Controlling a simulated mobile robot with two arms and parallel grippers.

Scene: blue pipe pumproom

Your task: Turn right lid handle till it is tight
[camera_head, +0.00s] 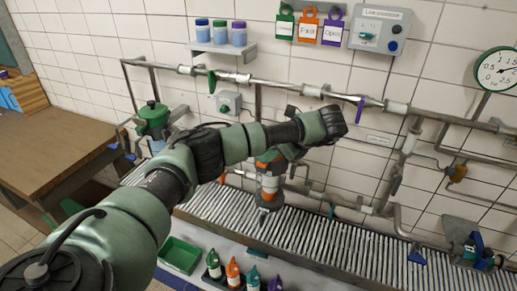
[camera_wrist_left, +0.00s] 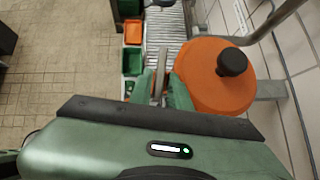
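An orange round lid (camera_wrist_left: 215,85) with a black knob handle (camera_wrist_left: 232,62) fills the right of the left wrist view. In the head view, my left arm covers most of the orange vessel; its orange and white lower part (camera_head: 270,185) shows beneath the arm. My left gripper's green fingers (camera_wrist_left: 161,92) are apart, beside the lid's left edge, with nothing clearly held between them. The knob stands clear of the fingers. In the head view my left wrist is over the vessel and the fingertips are hard to make out. My right gripper is in neither view.
A green pot (camera_head: 153,115) stands left on the pipework. Pipes (camera_head: 285,87) run along the tiled wall, with a gauge (camera_head: 497,70) far right. A green tray (camera_head: 180,254) and several coloured bottles stand in front. A wooden table (camera_head: 60,145) is at left.

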